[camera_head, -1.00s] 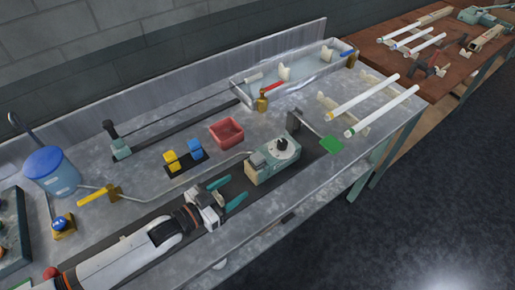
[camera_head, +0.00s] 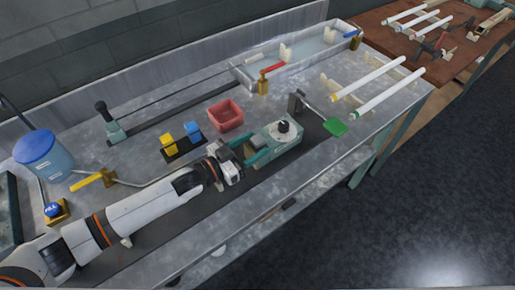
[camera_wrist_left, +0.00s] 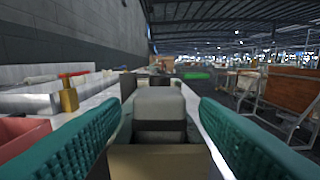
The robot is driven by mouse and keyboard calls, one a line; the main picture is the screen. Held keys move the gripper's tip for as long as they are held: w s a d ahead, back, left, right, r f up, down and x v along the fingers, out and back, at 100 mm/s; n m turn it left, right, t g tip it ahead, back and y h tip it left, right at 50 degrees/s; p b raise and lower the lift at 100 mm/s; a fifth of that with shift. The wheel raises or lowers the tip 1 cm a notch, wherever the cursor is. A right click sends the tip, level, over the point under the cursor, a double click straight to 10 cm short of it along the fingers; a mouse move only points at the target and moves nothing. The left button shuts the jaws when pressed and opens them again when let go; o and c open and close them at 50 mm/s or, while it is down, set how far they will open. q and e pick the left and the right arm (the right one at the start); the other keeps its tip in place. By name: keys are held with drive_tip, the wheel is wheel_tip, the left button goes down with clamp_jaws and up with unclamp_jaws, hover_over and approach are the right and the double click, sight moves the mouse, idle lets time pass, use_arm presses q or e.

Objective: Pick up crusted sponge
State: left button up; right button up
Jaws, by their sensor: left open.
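I cannot pick out a crusted sponge for certain. A grey, rounded block (camera_wrist_left: 160,104) sits on the near end of a teal and beige device with a black knob (camera_head: 283,127) on the metal bench; I cannot tell if this block is the sponge. My left gripper (camera_head: 258,150) is open at that end of the device, low over the bench. In the left wrist view its teal ribbed fingers (camera_wrist_left: 163,112) stand on either side of the block, with gaps showing, so it is not gripped. In the head view the fingers partly hide the block. My right gripper is not in view.
A red bin (camera_head: 226,115) stands behind the device, with yellow and blue blocks (camera_head: 181,138) to its left. A green paddle (camera_head: 335,127) lies to the right, near white tubes (camera_head: 389,86). A blue bucket (camera_head: 43,158) is far left. The bench's front edge is close.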

use_arm(q)
drive_tip(key=shift+x, duration=1.25)
drive_tip(key=shift+s+a, duration=0.1)
